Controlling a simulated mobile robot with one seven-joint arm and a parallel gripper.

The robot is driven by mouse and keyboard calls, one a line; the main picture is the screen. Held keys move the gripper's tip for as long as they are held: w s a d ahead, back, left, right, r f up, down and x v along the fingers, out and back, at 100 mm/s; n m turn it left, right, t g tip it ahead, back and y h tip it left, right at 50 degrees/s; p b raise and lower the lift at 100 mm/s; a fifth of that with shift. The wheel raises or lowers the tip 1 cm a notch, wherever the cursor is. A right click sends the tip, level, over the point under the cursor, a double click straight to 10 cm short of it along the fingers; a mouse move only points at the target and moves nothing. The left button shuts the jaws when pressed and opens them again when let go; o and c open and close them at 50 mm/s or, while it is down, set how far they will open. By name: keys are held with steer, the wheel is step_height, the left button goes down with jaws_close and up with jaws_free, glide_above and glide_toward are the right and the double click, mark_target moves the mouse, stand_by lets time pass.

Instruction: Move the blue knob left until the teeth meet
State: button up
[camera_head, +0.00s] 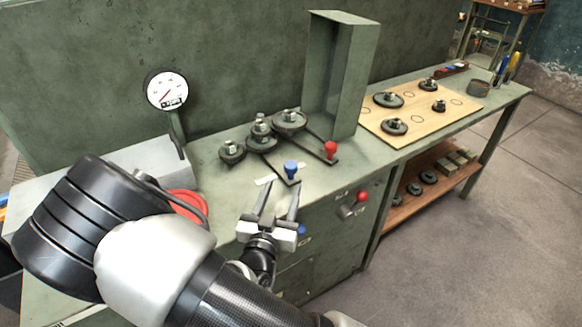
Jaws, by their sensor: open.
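The blue knob (291,168) stands upright near the end of a dark lever (281,177) on the green bench top. The lever runs back left to a cluster of dark gears. A left gear (232,151) stands a little apart from a middle gear (262,138); whether their teeth touch is too small to tell. A right gear (289,121) sits close behind the middle one. A red knob (331,149) tops a second lever to the right. My gripper (279,191) is open and empty, its fingers pointing toward the blue knob from the front, apparently just short of it.
A tall green metal guard (341,75) stands behind the red knob. A dial gauge (167,91) rises at the left. A wooden board (434,122) with several gears lies right. A red button (362,196) is on the front panel. A red ring (186,206) lies beside my arm.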

mark_target(289, 171)
steer(key=w, duration=0.3)
steer(key=w+d, duration=0.1)
steer(key=w, duration=0.2)
steer(key=w+d, duration=0.1)
steer(key=w, duration=0.3)
steer(key=shift+w+b, duration=0.1)
steer(key=shift+b, duration=0.3)
